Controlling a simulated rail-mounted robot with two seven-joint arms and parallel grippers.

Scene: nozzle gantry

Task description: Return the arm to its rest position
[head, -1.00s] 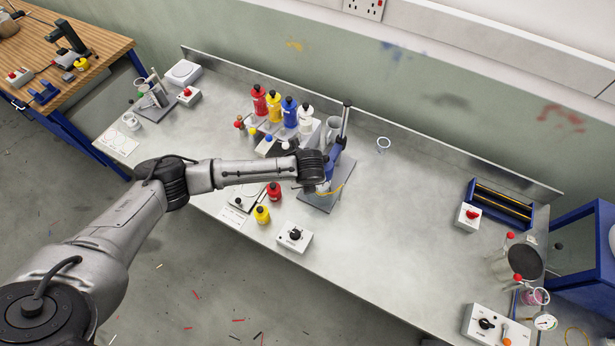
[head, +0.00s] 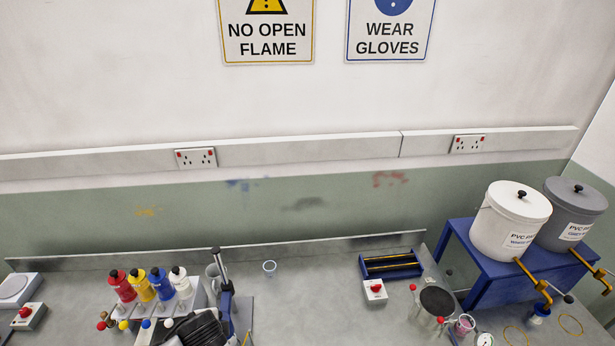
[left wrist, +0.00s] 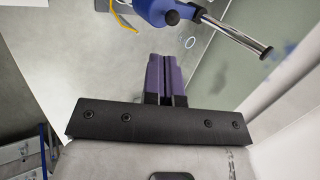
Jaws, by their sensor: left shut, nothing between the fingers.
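My left arm shows only as a black wrist part at the bottom of the head view, beside the blue gantry stand (head: 227,304) with its metal post. The fingertips are hidden in that view. In the left wrist view my left gripper (left wrist: 166,75) has its two purple fingers together, with nothing between them. The gantry's blue body (left wrist: 155,10) and shiny post are beyond the fingers, with a gap of bench showing between. My right gripper is in no view.
Red, yellow, blue and white bottles (head: 141,284) stand on a rack left of the stand. A clear cup (head: 269,267) stands behind on open bench. A blue tray (head: 391,265), a red-button box (head: 375,291) and lidded buckets (head: 511,220) are to the right.

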